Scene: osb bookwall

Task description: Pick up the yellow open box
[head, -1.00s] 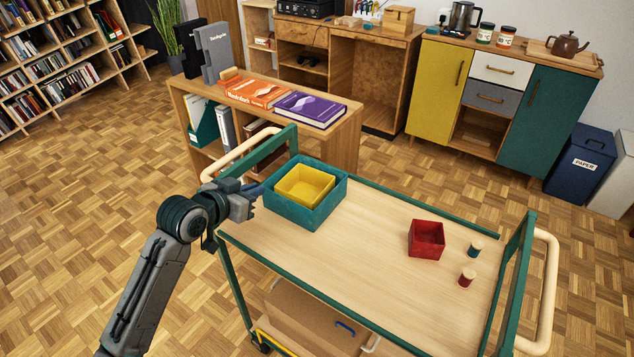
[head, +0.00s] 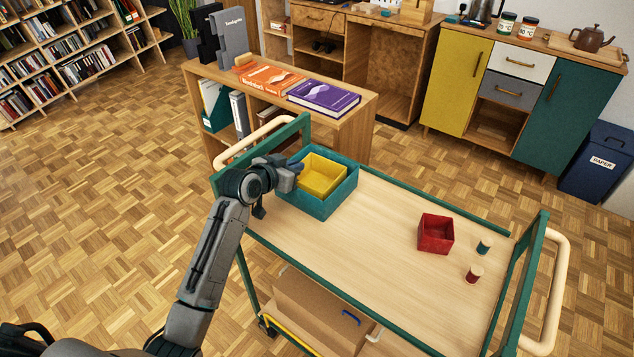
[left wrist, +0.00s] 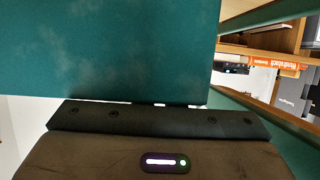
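The yellow open box (head: 324,174) sits inside a larger teal open box (head: 334,203) at the far left end of the trolley top in the head view. My left gripper (head: 294,172) is at the left side of the boxes, over the teal rim and close to the yellow box's left wall. Its fingers are too small and partly hidden to tell whether they are open or touching. In the left wrist view a teal surface (left wrist: 110,50), likely the teal box, fills much of the picture, and the fingertips are hidden. My right gripper is not in view.
A red open box (head: 435,235) and two small wooden-topped cylinders (head: 474,273) stand at the right of the trolley top (head: 375,265). The middle is clear. Green end frames with handles edge the trolley. A low shelf with books (head: 324,97) stands behind.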

